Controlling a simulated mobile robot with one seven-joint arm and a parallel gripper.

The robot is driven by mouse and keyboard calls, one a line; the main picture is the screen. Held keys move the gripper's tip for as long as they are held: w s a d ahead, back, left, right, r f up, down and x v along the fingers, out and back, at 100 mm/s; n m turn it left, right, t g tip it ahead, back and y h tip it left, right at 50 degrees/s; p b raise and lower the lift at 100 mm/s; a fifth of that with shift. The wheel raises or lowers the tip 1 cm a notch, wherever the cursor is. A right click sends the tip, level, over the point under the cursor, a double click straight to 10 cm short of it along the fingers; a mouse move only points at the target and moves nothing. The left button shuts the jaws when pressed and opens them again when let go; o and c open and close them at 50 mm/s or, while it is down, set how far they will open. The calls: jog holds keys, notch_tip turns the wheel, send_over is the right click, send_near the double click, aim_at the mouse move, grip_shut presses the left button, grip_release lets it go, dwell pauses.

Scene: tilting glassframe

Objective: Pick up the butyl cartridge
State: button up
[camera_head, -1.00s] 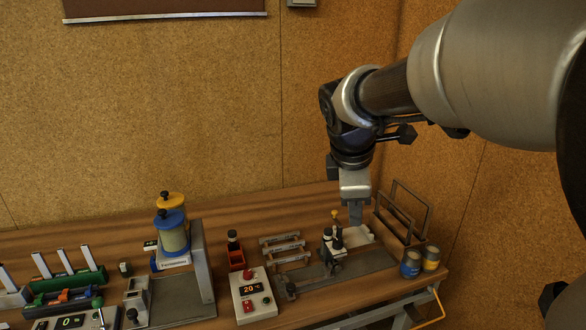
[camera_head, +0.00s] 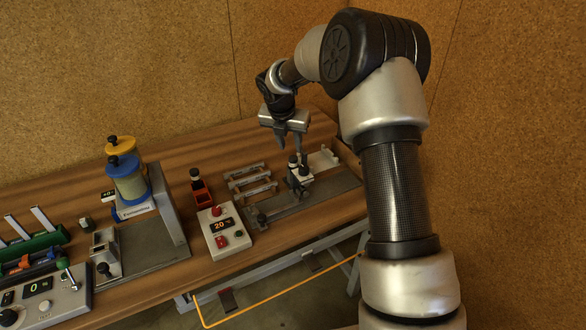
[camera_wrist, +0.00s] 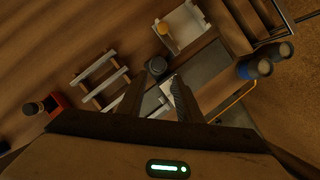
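No label marks the butyl cartridge. A dark, black-topped cylinder stands in a red holder (camera_head: 203,194) and may be it; this cylinder (camera_head: 195,174) also shows at the left of the wrist view (camera_wrist: 31,108). My gripper (camera_head: 290,148) is open and empty, fingers down, above the black-knobbed fixture (camera_head: 299,178) and right of the red holder.
Light rails (camera_head: 250,182) lie between the red holder and the fixture. A control box (camera_head: 224,230) showing 20 stands in front. A dispenser with blue and yellow tops (camera_head: 128,178) stands left. The bench behind the red holder is clear.

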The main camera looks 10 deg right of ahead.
aim_at(293, 158)
jog(key=x, duration=0.9)
jog(key=shift+w+r+p, duration=0.1)
jog(key=shift+w+p, duration=0.1)
jog(key=shift+p, duration=0.15)
jog(key=shift+c, duration=0.3)
grip_shut()
